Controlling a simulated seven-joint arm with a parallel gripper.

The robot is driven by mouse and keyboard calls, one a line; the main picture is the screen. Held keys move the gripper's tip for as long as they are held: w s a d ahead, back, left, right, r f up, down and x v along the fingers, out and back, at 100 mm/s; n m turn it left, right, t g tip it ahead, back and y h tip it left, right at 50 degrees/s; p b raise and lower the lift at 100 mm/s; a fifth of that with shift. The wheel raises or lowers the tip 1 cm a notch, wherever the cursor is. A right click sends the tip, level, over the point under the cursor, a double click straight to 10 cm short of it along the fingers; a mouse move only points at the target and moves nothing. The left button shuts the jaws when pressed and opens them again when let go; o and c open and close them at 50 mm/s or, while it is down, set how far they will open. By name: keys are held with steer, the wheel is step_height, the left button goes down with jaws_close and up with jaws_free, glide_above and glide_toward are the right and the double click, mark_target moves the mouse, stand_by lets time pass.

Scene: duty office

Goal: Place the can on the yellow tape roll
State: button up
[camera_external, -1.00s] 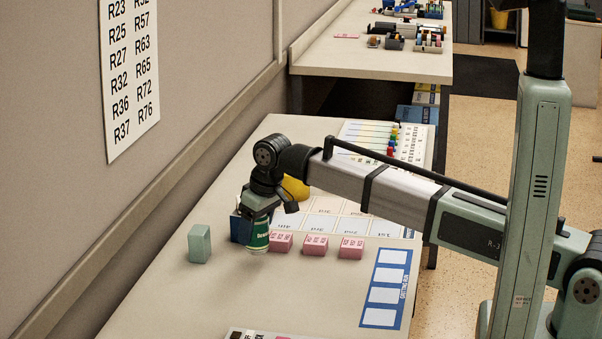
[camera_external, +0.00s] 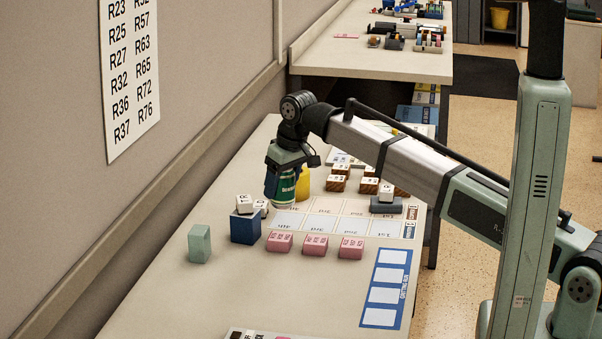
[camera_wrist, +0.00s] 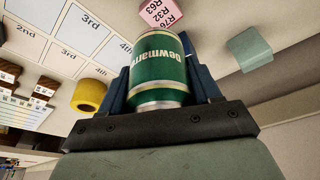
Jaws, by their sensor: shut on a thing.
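My gripper (camera_external: 284,180) is shut on a green can (camera_external: 287,187) with pale rims and holds it above the table. In the wrist view the can (camera_wrist: 158,68) sits between the two dark fingers, its printed label upside down. The yellow tape roll (camera_external: 302,183) shows just right of the can in the external view, partly hidden behind it. In the wrist view the yellow tape roll (camera_wrist: 90,96) lies to the left of the can, apart from it, with its dark hole visible.
A blue box (camera_external: 245,228) with white cubes stands left of the gripper. A pale green block (camera_external: 199,243) is at the far left. Pink blocks (camera_external: 315,245) stand in a row in front of a printed grid (camera_external: 322,222). Wooden blocks (camera_external: 370,185) lie behind. The front left table is clear.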

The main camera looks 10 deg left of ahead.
steer(key=w+a+r+m+h, duration=0.1)
steer(key=w+a+r+m, duration=0.15)
steer(key=w, duration=1.25)
steer(key=w+a+r+m, duration=0.15)
steer(key=w+r, duration=0.25)
steer(key=w, duration=1.1)
steer(key=shift+t, duration=0.5)
steer(key=shift+d+f, duration=0.15)
steer(key=shift+f, duration=4.6)
steer(key=o, duration=1)
steer(key=shift+f, duration=0.1)
steer(key=v, duration=1.2)
